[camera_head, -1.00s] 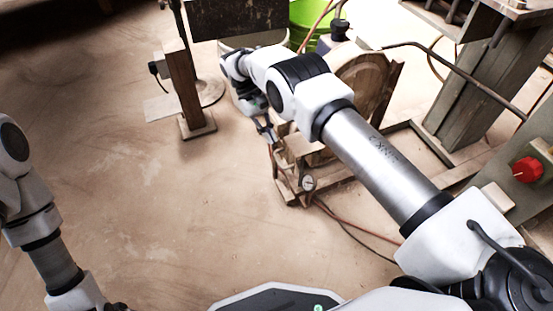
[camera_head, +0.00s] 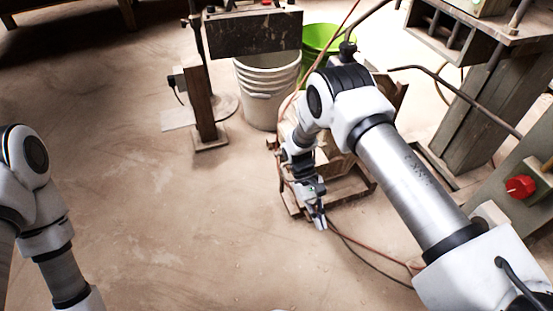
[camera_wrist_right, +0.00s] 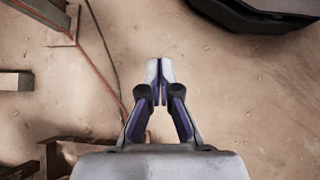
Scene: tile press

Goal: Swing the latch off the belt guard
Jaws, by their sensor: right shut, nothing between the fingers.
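My right gripper (camera_head: 319,216) is at the front edge of the low wooden machine (camera_head: 354,187), pointing down towards the floor. In the right wrist view the right gripper (camera_wrist_right: 159,66) has its fingertips together with nothing between them, over bare floor. The belt guard is mostly hidden behind my right arm; a dark wooden edge (camera_head: 401,90) shows beyond the arm and may be part of it. I cannot make out the latch in either view. My left arm stands at the left edge of the head view, with its gripper out of frame.
A white bucket (camera_head: 262,95) and a green bucket (camera_head: 318,40) stand behind the machine. A wooden post (camera_head: 201,105) stands left of them. A reddish hose (camera_wrist_right: 104,55) runs along the floor. A red button (camera_head: 520,187) is at right. The floor at left is open.

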